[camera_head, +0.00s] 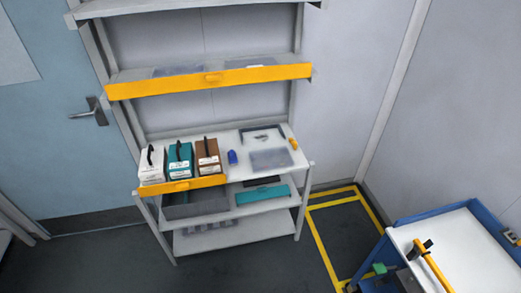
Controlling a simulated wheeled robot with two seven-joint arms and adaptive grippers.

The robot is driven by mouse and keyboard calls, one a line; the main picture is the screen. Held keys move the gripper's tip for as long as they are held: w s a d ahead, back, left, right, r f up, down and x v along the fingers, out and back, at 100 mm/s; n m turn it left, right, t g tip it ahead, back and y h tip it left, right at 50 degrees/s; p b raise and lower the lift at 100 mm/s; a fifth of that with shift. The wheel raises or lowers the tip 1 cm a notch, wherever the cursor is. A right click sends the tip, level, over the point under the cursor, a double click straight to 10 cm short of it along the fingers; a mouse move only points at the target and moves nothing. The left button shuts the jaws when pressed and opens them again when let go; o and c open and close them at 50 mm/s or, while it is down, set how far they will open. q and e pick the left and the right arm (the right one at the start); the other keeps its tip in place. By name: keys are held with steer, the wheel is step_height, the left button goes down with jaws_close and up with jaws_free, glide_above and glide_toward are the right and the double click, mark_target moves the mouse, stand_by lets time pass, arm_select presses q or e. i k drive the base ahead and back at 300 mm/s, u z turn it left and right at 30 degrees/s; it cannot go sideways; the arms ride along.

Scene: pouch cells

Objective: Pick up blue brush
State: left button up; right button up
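A small blue object (232,157), which looks like the blue brush, lies on the white worktop (240,178) of the shelf unit. It sits just right of a brown box with a black handle and left of a flat grey clear-looking tray. It is too small to make out its bristles. Neither of my grippers is in view.
White, teal and brown boxes (180,160) stand left on the worktop. The flat tray (271,159) and a yellow-orange item (293,144) lie right. A blue-framed cart (455,240) with a yellow-handled tool (434,270) stands bottom right. Floor in front of the shelf is clear.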

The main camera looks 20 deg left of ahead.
mark_target(233, 160)
steer(key=u, duration=0.05)
steer(key=i, duration=0.75)
steer(key=u, duration=1.05)
steer(key=i, duration=0.55)
steer(key=u, duration=0.65)
